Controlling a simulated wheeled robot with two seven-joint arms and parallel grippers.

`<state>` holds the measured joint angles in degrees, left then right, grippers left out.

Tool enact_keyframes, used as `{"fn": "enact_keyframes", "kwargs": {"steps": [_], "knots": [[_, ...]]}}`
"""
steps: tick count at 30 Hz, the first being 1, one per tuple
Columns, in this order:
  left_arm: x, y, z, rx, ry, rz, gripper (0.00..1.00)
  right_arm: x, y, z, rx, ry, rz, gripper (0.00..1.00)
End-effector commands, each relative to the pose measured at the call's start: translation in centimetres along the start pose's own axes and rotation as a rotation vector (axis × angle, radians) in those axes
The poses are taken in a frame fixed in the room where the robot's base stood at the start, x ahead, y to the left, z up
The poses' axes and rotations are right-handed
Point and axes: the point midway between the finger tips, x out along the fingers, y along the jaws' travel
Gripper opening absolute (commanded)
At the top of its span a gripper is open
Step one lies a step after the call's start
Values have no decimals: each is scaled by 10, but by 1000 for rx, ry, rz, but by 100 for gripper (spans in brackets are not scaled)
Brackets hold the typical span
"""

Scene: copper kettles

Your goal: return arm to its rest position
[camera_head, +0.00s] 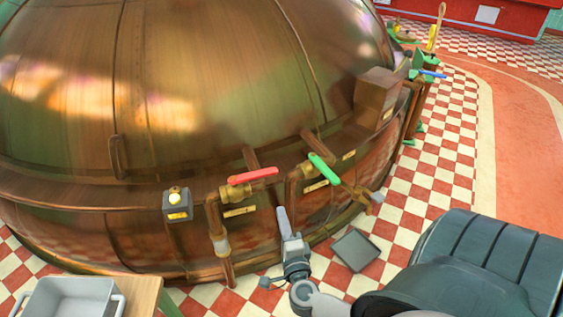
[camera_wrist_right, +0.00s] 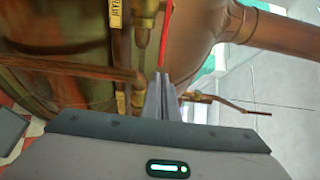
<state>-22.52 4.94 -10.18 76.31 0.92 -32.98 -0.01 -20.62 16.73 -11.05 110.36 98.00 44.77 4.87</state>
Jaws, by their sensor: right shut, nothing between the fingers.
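My right gripper (camera_head: 283,220) is in front of the big copper kettle (camera_head: 180,95), below a red valve handle (camera_head: 253,176) and a green valve handle (camera_head: 324,169). Its two fingers are together with nothing between them. In the right wrist view the shut fingers (camera_wrist_right: 162,100) point toward the pipes, with the red handle (camera_wrist_right: 166,35) just beyond their tips. I cannot tell whether they touch it. My left gripper is not in view.
A grey tub (camera_head: 68,298) stands on a wooden table (camera_head: 142,292) at the lower left. A dark tray (camera_head: 355,250) lies on the red-and-white checkered floor (camera_head: 440,165). A button box (camera_head: 177,205) is on the kettle's side. Open floor lies at the right.

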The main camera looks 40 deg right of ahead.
Motion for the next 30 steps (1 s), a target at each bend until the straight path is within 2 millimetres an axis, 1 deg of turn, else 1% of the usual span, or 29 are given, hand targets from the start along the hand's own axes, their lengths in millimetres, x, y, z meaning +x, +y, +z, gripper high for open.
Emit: {"fn": "enact_keyframes", "kwargs": {"steps": [11, 14, 17, 20, 23, 26, 27, 29, 30], "knots": [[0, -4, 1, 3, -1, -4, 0, 0, 0, 0, -2, -1, -1, 0], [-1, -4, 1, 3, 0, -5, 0, 0, 2, 3, -21, -13, -6, 0], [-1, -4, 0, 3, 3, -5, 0, -2, 6, 11, -70, -45, -18, 0], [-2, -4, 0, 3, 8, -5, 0, -6, 15, 26, -160, -106, -37, 0], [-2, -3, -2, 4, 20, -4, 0, -15, 32, 48, -290, -197, -55, 0], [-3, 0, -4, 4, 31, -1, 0, -29, 60, 75, -452, -315, -61, 0], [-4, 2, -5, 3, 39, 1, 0, -37, 75, 85, -522, -367, -59, 0], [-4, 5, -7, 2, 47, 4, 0, -50, 99, 100, -629, -450, -50, 0], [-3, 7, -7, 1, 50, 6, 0, -60, 117, 109, -701, -506, -42, 0]]}}
